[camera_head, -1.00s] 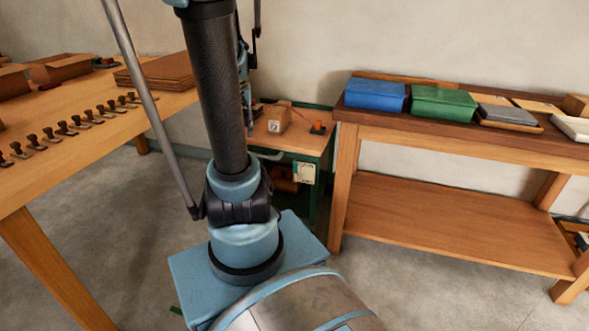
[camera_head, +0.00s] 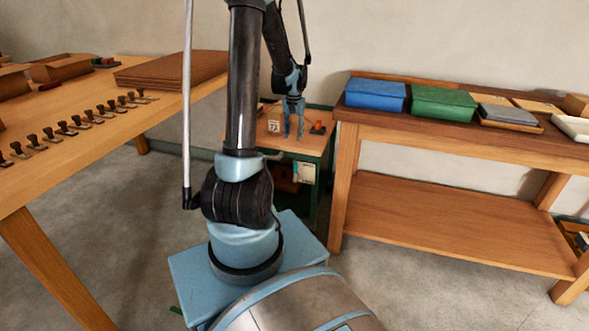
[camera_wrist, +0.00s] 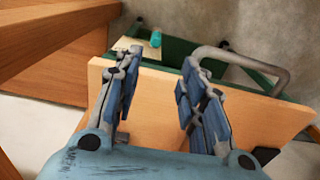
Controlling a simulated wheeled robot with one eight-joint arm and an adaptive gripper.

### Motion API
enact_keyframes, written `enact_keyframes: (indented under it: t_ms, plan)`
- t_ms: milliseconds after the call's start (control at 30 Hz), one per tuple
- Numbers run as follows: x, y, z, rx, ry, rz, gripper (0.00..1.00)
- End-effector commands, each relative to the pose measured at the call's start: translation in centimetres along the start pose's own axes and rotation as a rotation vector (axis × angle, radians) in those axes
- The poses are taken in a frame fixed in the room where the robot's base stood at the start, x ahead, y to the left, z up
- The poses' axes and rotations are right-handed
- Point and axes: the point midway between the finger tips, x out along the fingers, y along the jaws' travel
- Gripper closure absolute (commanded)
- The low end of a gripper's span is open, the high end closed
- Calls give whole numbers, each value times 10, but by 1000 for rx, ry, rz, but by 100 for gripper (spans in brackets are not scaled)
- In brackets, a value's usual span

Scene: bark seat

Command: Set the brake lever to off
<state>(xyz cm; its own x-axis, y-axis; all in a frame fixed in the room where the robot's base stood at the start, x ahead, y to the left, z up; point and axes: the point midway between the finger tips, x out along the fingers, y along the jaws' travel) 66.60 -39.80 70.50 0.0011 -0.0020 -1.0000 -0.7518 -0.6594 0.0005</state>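A small wooden-topped stand (camera_head: 312,146) with a green frame is at the back, between the two larger tables. A grey bent tube (camera_wrist: 243,62) sticks out beside its top in the wrist view; it may be the brake lever, but I see no off marking. It also shows low at the stand's front left in the head view (camera_head: 270,155). My gripper (camera_head: 293,136) is over the stand's top, fingers pointing down. In the wrist view my gripper (camera_wrist: 161,62) is open, with nothing between its fingers.
A numbered wooden block (camera_head: 274,122) and a small orange-and-black item (camera_head: 318,128) sit on the stand. A pale card (camera_head: 303,172) hangs at its front. The left table (camera_head: 75,150) holds several stamps; the right table (camera_head: 450,145) holds a blue box (camera_head: 375,95) and a green box (camera_head: 443,103).

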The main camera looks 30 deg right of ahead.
Motion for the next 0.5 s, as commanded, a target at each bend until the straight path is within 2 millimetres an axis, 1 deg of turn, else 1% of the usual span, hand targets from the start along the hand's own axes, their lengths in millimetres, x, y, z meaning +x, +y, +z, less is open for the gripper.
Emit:
enact_keyframes:
  t_ms: [100,267,500]
  plan:
    - [7,6,-6,12,-3,0,62]
    - [18,7,-6,15,-3,0,62]
    - [50,6,-6,14,-3,0,62]
